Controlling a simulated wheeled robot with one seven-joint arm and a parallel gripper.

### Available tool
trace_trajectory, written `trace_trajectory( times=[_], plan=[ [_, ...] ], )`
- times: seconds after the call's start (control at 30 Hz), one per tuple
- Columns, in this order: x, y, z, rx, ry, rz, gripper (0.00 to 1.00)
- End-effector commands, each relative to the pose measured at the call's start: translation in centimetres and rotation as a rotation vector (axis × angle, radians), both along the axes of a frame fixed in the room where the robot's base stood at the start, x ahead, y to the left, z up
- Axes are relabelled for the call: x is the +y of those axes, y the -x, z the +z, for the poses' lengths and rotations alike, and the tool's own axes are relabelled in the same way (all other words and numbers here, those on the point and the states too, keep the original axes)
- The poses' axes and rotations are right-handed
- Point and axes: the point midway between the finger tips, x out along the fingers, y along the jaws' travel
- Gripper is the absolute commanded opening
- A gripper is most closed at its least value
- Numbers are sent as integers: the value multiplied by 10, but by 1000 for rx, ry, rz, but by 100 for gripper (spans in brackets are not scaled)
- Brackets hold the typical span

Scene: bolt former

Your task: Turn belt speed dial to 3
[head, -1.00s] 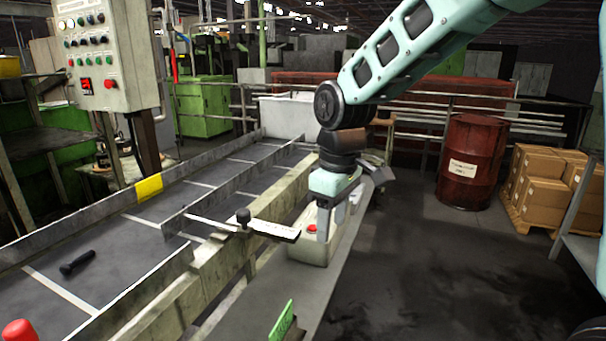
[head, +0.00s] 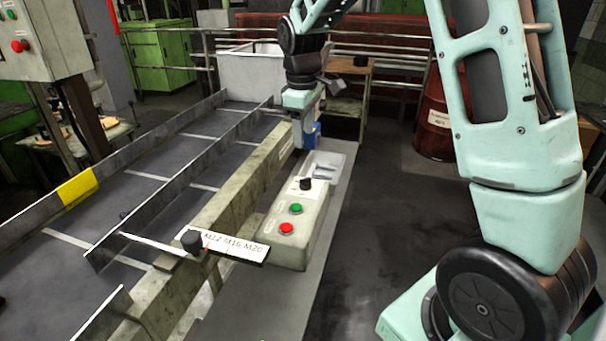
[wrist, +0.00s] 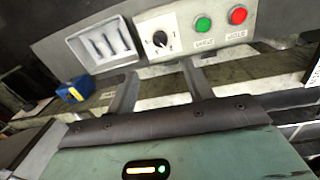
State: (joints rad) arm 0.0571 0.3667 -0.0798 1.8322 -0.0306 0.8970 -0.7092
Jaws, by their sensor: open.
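The belt speed dial is a black knob (head: 306,183) on a pale control box (head: 288,250), above a green and a red button. In the wrist view the knob (wrist: 160,40) sits on a white plate with marks too small to read. My gripper (head: 299,140) is beyond the dial in the head view, above the far end of the box. In the wrist view its two fingers (wrist: 160,70) are apart and empty, with the dial beyond them, roughly centred between the tips. They do not appear to touch it.
A grey tray (wrist: 103,45) with bolt-like pieces adjoins the dial. A blue box (wrist: 72,93) lies near the left finger in the wrist view. The M12 M16 M20 plate (head: 237,246) and its black knob (head: 191,240) stand beside the conveyor (head: 140,207).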

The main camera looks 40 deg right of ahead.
Motion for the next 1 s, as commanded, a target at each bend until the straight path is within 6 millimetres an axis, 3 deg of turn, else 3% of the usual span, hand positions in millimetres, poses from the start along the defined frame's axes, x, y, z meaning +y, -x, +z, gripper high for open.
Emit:
trace_trajectory(
  times=[0.4,0.6,0.8,1.0],
  plan=[
    [-4,-2,-87,6,0,1,52],
    [-7,-4,-121,4,-1,0,52],
    [-8,-5,-139,2,-1,0,52],
    [-8,-5,-142,0,0,0,52]
  ],
)
